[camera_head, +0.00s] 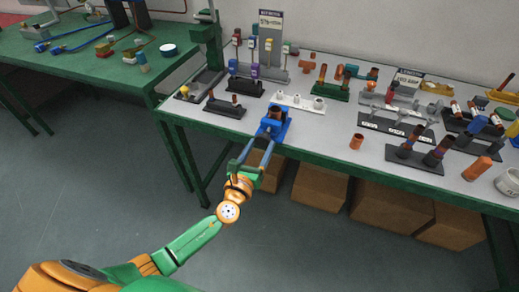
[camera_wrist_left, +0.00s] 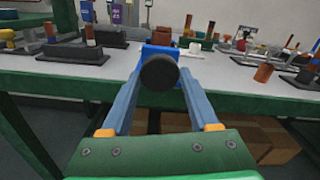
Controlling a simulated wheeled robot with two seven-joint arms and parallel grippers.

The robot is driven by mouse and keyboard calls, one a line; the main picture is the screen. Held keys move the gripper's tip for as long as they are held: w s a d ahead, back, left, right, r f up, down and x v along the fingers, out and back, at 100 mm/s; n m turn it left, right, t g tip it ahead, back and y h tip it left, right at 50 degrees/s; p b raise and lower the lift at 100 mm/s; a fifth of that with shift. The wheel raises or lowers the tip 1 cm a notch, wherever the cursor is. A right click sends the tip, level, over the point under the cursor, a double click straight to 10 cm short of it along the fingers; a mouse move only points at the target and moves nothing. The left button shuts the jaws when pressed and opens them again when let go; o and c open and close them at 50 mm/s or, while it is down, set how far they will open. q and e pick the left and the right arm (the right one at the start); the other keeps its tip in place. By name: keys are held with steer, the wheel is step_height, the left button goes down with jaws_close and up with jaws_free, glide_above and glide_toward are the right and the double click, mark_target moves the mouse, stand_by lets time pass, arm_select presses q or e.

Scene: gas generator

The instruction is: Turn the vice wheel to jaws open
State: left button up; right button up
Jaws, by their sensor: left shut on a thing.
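The blue vice (camera_head: 275,120) stands at the table's front edge in the head view, with a short brown cylinder (camera_head: 276,112) at its top. In the left wrist view the vice (camera_wrist_left: 160,49) shows behind its round black wheel (camera_wrist_left: 158,72). My left gripper (camera_head: 265,142) reaches up to the front of the vice, its two long blue fingers on either side of the wheel. It is shut on the wheel, as the left wrist view shows (camera_wrist_left: 158,75). The gap between the vice jaws is hidden. My right gripper is not in view.
The grey tabletop (camera_head: 318,138) holds several racks and fittings, including a dark block (camera_head: 225,108) left of the vice and a white rack (camera_head: 300,104) behind it. A loose copper piece (camera_head: 356,141) stands to the right. Cardboard boxes (camera_head: 320,188) sit under the table.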

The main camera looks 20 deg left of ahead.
arm_select(q)
steer(key=n+b, duration=0.1)
steer(key=n, duration=0.2)
steer(key=shift+n+b, duration=0.65)
steer(key=shift+n, duration=1.05)
steer(key=o, duration=1.4)
steer(key=shift+w+d, duration=0.1)
steer(key=shift+c, duration=0.2)
steer(key=s, duration=0.7)
steer(key=shift+b, duration=0.3)
